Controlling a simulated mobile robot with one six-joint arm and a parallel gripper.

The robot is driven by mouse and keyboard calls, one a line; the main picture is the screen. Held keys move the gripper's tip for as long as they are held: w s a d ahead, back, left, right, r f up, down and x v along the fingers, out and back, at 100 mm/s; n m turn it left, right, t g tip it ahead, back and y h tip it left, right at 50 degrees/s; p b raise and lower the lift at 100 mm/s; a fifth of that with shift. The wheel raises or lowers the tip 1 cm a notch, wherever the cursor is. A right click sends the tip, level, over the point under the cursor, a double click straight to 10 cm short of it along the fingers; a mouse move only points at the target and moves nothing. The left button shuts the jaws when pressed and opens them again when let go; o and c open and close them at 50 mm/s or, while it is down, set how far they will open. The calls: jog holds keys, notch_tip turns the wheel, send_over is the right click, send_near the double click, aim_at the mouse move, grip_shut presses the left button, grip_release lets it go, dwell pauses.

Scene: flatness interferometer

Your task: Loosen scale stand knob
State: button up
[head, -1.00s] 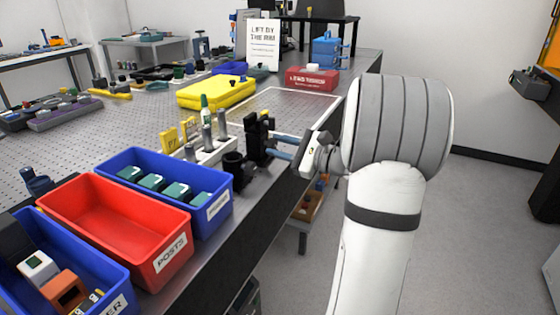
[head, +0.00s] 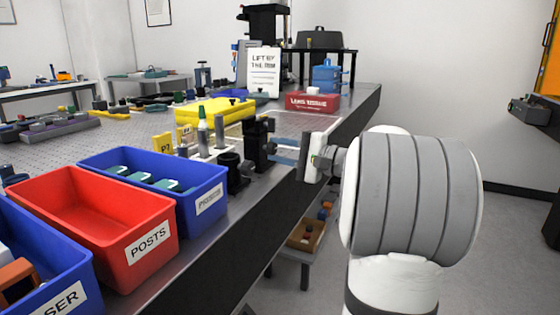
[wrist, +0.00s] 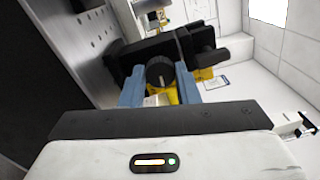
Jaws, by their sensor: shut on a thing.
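The black scale stand (head: 258,144) stands upright near the bench's right edge. It also shows in the wrist view (wrist: 135,55), where its round black knob (wrist: 160,71) faces my camera. My gripper (head: 275,151) reaches the stand from the right, with its blue fingers at the knob's side. In the wrist view my gripper (wrist: 160,80) has one blue finger on each side of the knob and is shut on it. In the head view the knob is too small and covered to make out clearly.
A black ring-shaped holder (head: 230,172) and a white rack (head: 207,152) with posts stand left of the stand. A red bin (head: 150,240) and a blue bin (head: 205,202) are nearer. The aisle floor (head: 500,230) right of the bench is clear.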

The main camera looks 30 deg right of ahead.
jog(key=shift+f, duration=0.15)
dwell(0.4)
jog(key=o, duration=1)
jog(key=shift+r, duration=0.25)
